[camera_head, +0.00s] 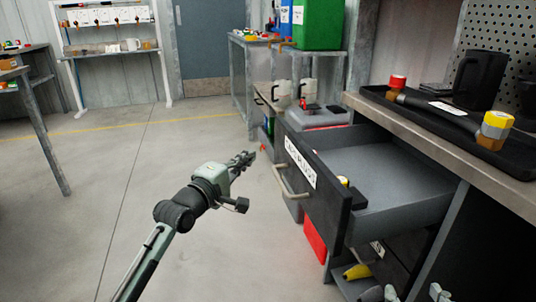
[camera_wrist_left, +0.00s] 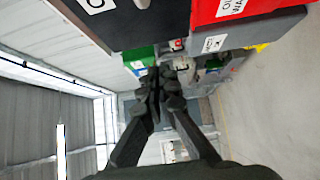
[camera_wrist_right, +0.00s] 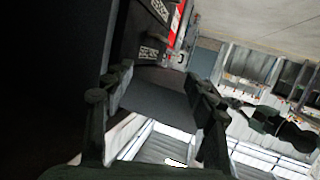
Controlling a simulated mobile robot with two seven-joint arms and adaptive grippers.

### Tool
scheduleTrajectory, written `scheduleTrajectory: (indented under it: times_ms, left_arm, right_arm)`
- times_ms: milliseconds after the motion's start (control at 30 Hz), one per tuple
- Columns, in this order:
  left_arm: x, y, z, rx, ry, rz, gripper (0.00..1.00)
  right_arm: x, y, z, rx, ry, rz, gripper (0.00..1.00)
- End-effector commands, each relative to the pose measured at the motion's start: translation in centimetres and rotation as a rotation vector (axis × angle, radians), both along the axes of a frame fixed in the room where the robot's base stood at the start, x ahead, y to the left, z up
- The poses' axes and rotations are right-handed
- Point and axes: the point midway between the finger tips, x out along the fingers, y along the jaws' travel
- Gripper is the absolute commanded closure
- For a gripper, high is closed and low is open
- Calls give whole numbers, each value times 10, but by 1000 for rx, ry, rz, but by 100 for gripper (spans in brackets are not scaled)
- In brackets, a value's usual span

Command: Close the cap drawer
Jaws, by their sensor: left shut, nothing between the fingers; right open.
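The cap drawer (camera_head: 400,190) is pulled far out from under the workbench at the right. Its dark front panel (camera_head: 318,190) bears a white label and a pale bar handle (camera_head: 290,178). My left gripper (camera_head: 250,158) is shut and empty, left of the drawer front and apart from the handle. It also shows shut in the left wrist view (camera_wrist_left: 160,82). My right gripper (camera_head: 412,293) shows only its fingertips at the bottom edge, below the drawer. It is open and empty in the right wrist view (camera_wrist_right: 160,82).
On the bench top (camera_head: 480,165) lies a black tray (camera_head: 440,122) with capped parts, and a black mug (camera_head: 480,80) stands behind. A red bin (camera_head: 315,240) and a yellow item (camera_head: 357,271) are below the drawer. The floor at left is clear.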

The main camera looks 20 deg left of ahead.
Motion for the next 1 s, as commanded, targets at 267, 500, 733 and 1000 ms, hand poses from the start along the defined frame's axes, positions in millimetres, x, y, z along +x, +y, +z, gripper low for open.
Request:
scheduleTrajectory:
  times_ms: [267,500,733,1000]
  left_arm:
    - [39,-26,0,-2,0,-2,100]
    - [47,-38,-1,1,1,-1,100]
    - [47,-38,-1,1,2,-1,100]
    - [48,-37,0,2,1,0,100]
  right_arm:
    - [3,11,18,39,-87,19,44]
    - [3,14,24,50,-112,26,44]
    - [3,14,24,51,-113,25,44]
    - [3,14,23,48,-105,25,44]
